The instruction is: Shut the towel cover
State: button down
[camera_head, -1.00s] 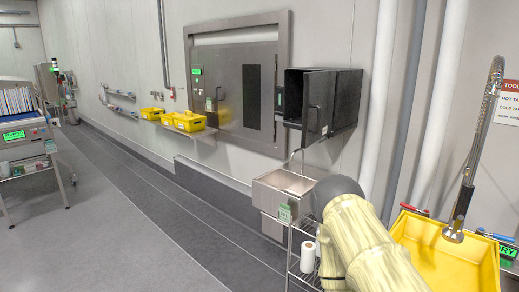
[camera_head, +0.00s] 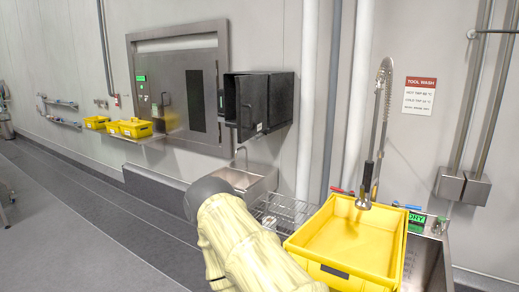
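A black box (camera_head: 281,98) hangs on the wall above a small sink, and it looks like the towel dispenser. Its front panel with a handle, which I take to be the towel cover (camera_head: 254,104), stands swung open, and a dark gap shows at its left. My arm, in a pale yellow sleeve with a dark grey rounded joint, rises from the bottom centre, below and in front of the box. My gripper is not visible, so its opening and any contact cannot be seen. No towels can be made out inside the box.
A small steel sink (camera_head: 246,181) and a wire rack (camera_head: 285,209) lie under the box. A yellow tub (camera_head: 352,235) with a hanging spray tap (camera_head: 374,160) is at right. Yellow crates (camera_head: 130,127) sit on a wall shelf at left. Grey floor (camera_head: 80,230) is clear at lower left.

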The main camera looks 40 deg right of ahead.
aim_at(251, 90)
jog(key=k, duration=0.1)
jog(key=z, duration=0.95)
